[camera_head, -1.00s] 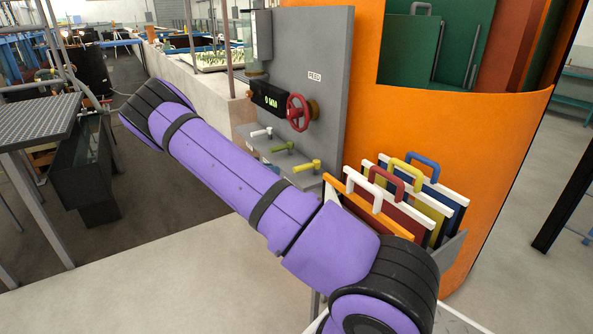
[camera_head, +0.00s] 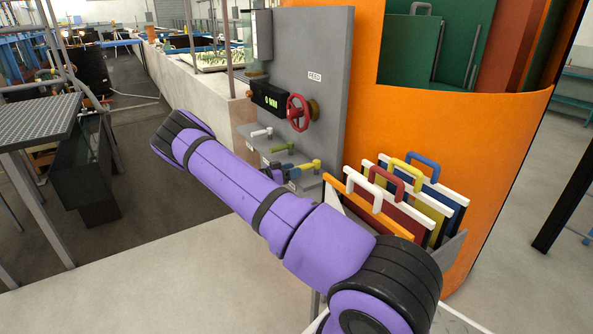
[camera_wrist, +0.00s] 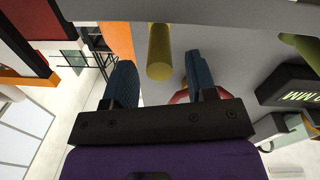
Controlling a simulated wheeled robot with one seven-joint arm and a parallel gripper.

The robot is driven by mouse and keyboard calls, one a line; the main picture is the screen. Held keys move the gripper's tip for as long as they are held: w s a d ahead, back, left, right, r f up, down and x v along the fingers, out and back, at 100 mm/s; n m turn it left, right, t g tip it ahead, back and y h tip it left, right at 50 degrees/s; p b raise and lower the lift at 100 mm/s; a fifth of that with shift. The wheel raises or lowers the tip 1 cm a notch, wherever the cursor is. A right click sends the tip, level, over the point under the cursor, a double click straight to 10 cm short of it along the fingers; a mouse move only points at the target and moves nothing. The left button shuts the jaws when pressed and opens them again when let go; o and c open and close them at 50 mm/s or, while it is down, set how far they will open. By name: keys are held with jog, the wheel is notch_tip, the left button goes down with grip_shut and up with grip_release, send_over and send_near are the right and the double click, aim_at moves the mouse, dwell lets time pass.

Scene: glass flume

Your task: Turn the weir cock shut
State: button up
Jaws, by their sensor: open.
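Three cocks stand on a grey ledge below the panel: a white one (camera_head: 262,132), a green one (camera_head: 281,147) and a yellow one (camera_head: 309,166). I cannot read a label that tells which is the weir cock. My gripper (camera_head: 289,171) is at the yellow cock, partly hidden by my arm. In the wrist view, my open gripper (camera_wrist: 158,68) has its two blue fingers on either side of the yellow handle (camera_wrist: 159,45), with gaps showing on both sides. The green handle (camera_wrist: 301,46) is off to the right there.
A red handwheel (camera_head: 299,112) and a black display (camera_head: 269,98) are on the grey panel (camera_head: 325,65) above the cocks. A rack of gates with coloured handles (camera_head: 408,195) stands close at the right, before an orange wall (camera_head: 500,150).

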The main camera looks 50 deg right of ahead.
jog(key=shift+x, duration=1)
grip_shut()
